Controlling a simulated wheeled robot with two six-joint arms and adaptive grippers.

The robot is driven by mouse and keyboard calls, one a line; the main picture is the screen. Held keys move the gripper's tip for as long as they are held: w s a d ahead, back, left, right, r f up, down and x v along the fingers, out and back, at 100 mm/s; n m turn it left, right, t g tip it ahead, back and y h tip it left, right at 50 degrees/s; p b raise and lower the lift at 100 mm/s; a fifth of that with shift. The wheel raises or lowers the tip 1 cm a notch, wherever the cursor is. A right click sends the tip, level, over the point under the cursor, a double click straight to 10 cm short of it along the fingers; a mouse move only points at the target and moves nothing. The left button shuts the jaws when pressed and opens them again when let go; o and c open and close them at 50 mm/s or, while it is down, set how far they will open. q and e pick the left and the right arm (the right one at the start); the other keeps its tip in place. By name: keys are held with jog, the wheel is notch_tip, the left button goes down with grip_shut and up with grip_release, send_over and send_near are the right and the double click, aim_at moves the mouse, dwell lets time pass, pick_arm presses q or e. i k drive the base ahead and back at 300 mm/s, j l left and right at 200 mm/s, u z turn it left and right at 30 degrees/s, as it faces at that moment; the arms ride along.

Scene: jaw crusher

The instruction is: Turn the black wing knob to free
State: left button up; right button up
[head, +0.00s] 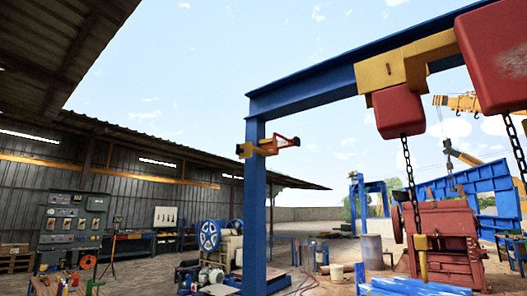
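I cannot make out the black wing knob for certain in the head view. A yellow clamp with an orange-red bracket (280,144) is fixed around the upper part of the blue gantry column (255,200). A small dark part sits at the bracket's right end, too small to tell whether it is a knob. Neither of my grippers is in view.
A blue beam (310,84) carries red hoist blocks (398,111) with hanging chains and a yellow pendant (421,243). A red crusher (445,237) stands at right. A control panel (72,218) and workbench (130,245) line the left shed wall. Open floor shows between.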

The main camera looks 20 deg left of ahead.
aim_at(238, 150)
jog(key=i+j, duration=0.15)
jog(key=j, duration=0.25)
jog(key=i+j, duration=0.15)
jog(key=j, duration=0.2)
jog(key=i+j, duration=0.15)
jog(key=j, duration=0.25)
jog(key=i+j, duration=0.1)
jog(key=j, duration=0.25)
